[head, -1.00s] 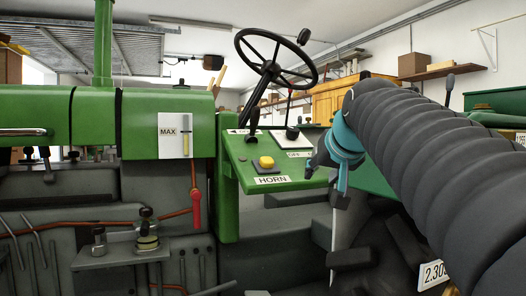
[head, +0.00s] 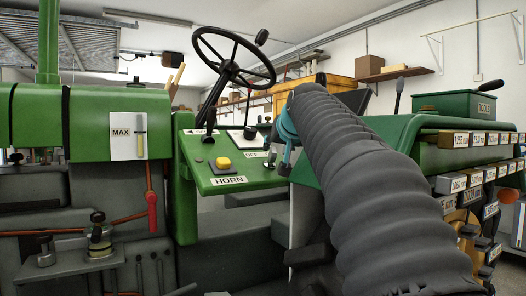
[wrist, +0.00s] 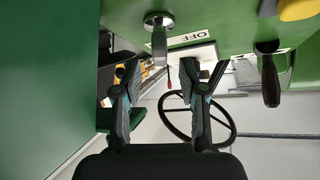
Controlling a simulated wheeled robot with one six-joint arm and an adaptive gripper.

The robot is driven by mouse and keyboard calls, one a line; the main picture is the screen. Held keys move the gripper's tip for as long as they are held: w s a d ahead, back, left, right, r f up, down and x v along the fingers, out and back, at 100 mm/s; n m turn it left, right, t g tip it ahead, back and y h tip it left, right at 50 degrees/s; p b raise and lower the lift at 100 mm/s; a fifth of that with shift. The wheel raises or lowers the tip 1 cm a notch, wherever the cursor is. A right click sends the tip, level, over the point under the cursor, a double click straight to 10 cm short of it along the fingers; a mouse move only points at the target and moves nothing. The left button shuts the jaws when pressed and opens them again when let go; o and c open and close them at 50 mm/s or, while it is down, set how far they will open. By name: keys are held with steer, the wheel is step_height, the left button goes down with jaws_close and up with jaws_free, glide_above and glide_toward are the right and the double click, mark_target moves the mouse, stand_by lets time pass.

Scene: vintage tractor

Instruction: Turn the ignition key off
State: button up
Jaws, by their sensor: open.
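The silver ignition key (wrist: 159,42) sits in a round silver base on the green panel, at the upper middle of the wrist view. An OFF label (wrist: 188,38) is beside it. In the wrist view my gripper (wrist: 160,78) is open and empty. Its two fingers are apart, below the key in the picture, and do not appear to touch it. In the head view my gripper (head: 283,165) is at the right edge of the panel, close to the OFF label (head: 257,153), and is partly hidden by my arm. I cannot clearly make out the key there.
A yellow HORN button (head: 223,163) and a black lever (head: 209,136) are on the same panel (head: 235,180). The steering wheel (head: 234,58) rises behind it. A green fender (head: 395,135) and a tool box (head: 457,104) are to the right.

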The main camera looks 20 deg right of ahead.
mark_target(274, 150)
steer(key=shift+x, duration=2.15)
jaws_close()
